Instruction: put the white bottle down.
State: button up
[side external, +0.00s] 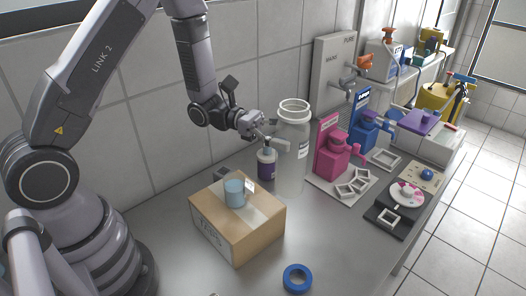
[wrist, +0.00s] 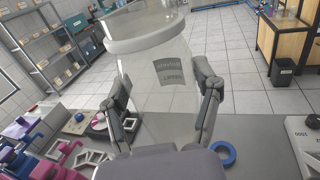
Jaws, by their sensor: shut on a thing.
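The white bottle (side external: 291,165) is large, whitish and translucent, with a wide ringed mouth and a grey label. It stands upright at the middle of the bench in the side view, and its base looks at or close to the bench top; I cannot tell if it touches. In the wrist view the bottle (wrist: 160,62) fills the middle, its label facing the camera and its base hidden behind my gripper's body. My gripper (side external: 279,144) is shut on the bottle below its neck. In the wrist view my gripper (wrist: 162,105) has one finger against each side.
A purple-labelled bottle (side external: 267,164) stands just left of the white bottle. A pink dispenser (side external: 333,155) stands close on the right. A blue ring (side external: 297,278) lies in front, with bare bench between.

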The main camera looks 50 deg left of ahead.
jog(key=f, duration=0.1)
jog(key=s+f, duration=0.2)
jog(key=f, duration=0.1)
jog(key=shift+d, duration=0.4)
jog(key=shift+f, duration=0.35)
jog(key=w+d+f, duration=0.6)
jog(key=w+f, duration=0.6)
jog(key=f, duration=0.1)
jog(key=shift+w+d, duration=0.15)
jog(key=shift+w, duration=0.05)
jog(key=shift+f, duration=0.1)
